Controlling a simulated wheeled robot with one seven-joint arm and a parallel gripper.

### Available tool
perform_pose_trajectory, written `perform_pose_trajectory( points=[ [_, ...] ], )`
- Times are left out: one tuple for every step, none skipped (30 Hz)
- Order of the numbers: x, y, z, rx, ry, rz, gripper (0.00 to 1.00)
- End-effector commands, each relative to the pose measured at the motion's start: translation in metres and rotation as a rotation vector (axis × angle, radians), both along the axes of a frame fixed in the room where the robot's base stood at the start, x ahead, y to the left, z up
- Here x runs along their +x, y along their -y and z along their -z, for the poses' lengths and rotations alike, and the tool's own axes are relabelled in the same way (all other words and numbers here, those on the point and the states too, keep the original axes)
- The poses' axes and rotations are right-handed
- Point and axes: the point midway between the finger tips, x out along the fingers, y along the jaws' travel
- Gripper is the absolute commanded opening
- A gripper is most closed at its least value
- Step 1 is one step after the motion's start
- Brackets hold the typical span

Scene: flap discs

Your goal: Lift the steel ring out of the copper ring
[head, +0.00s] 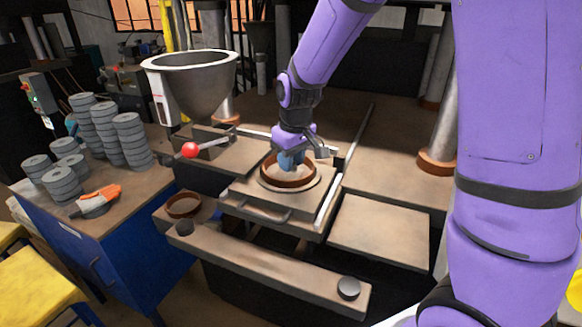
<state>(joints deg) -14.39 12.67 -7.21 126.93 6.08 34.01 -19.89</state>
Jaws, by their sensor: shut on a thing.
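The copper ring (287,184) is a brown-orange band lying on the square press plate (262,203) in the middle of the head view. My gripper (291,161) reaches down into it from above, with its tips at the far part of the ring's inside. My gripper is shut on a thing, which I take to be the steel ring. A small blue-grey part shows at the fingertips, but the steel ring's outline is mostly hidden by my gripper and the copper ring's wall. I cannot tell whether it is raised at all.
A grey hopper (197,85) stands behind left, with a red-knobbed lever (191,150) in front. A smaller brown ring (183,204) lies left of the plate. Stacked grey discs (131,137) and an orange tool (98,200) occupy the blue bench. A metal column (447,130) stands right.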

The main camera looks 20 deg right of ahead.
Motion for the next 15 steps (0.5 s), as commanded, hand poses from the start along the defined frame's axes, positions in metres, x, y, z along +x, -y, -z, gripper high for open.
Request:
perform_pose_trajectory(
  points=[
    [0.001,0.000,-0.009,0.001,0.004,0.000,0.08],
    [0.000,0.000,-0.013,0.000,0.004,0.000,0.08],
    [-0.010,0.000,-0.012,0.000,0.001,-0.001,0.08],
    [-0.016,0.000,-0.012,0.000,0.000,-0.001,0.08],
    [-0.021,-0.001,-0.012,0.000,0.001,-0.001,0.08],
    [-0.029,-0.001,-0.013,0.000,0.001,-0.001,0.08],
    [-0.035,-0.001,-0.014,0.000,0.001,-0.001,0.08],
    [-0.041,-0.001,-0.014,0.001,0.002,-0.001,0.08],
    [-0.049,-0.002,-0.015,0.001,0.002,-0.002,0.08],
    [-0.055,-0.002,-0.016,0.000,0.002,-0.003,0.08],
    [-0.062,-0.002,-0.016,0.000,0.002,-0.003,0.08],
    [-0.070,-0.003,-0.017,0.000,0.003,-0.002,0.08],
    [-0.077,-0.003,-0.018,0.001,0.002,-0.002,0.08],
    [-0.084,-0.003,-0.018,0.001,0.003,-0.003,0.08],
    [-0.092,-0.003,-0.019,0.001,0.002,-0.002,0.08]
  ],
)
